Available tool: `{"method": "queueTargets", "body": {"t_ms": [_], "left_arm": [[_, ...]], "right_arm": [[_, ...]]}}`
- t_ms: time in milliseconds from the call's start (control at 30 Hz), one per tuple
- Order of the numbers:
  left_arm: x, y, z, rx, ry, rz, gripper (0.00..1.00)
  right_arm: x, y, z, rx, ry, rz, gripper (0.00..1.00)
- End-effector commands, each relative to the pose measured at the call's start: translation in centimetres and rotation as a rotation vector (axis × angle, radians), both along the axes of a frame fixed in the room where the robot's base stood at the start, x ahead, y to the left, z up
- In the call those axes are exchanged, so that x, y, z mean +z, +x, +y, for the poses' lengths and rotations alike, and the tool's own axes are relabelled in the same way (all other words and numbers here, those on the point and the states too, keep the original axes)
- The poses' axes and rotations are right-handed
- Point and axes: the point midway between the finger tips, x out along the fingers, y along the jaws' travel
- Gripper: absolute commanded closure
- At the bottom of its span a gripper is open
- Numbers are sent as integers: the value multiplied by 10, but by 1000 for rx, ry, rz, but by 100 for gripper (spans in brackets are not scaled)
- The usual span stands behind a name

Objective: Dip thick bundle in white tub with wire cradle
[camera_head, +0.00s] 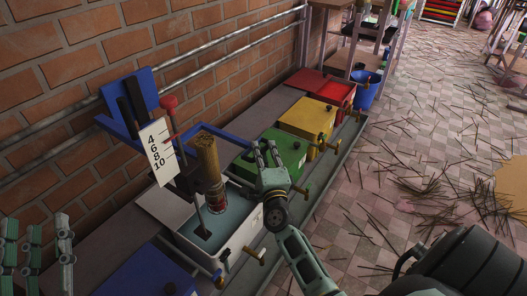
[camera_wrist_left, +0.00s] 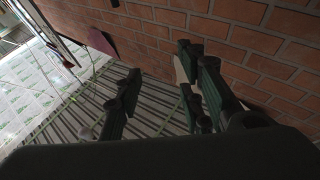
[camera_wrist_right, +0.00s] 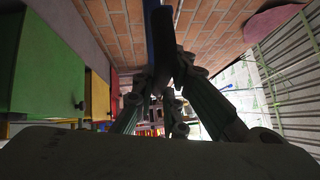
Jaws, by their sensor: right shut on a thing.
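The white tub (camera_head: 243,237) holds grey-blue liquid. The thick brown bundle (camera_head: 207,152) stands slightly tilted over it, with a reddish band near its low end. The low end is at or close to the liquid; I cannot tell how deep. A thin rod with a dark foot (camera_head: 202,233), perhaps part of the wire cradle, reaches into the tub beside it. My right gripper (camera_head: 264,153) is shut on the end of a blue bar (camera_head: 228,136) beside the bundle; the right wrist view shows a dark bar between its fingers (camera_wrist_right: 163,85). My left gripper (camera_head: 38,245) is open and empty, at lower left.
A white number card (camera_head: 157,151) and a red knob (camera_head: 168,103) stand by the blue frame (camera_head: 144,88). Green (camera_head: 288,150), yellow (camera_head: 308,119) and red (camera_head: 336,92) tubs line the bench beyond; a blue one (camera_head: 148,274) is nearer. A brick wall stands behind. Sticks litter the floor.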

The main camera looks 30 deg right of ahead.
Motion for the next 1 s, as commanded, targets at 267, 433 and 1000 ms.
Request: {"method": "queueTargets", "body": {"t_ms": [267,433,1000], "left_arm": [[-28,9,2,9,42,151,64],[-34,11,2,11,48,178,64],[-34,10,2,11,49,175,64]], "right_arm": [[10,1,0,0,2,-5,100],[10,1,0,0,2,-5,100],[9,0,0,0,0,-2,69]]}}
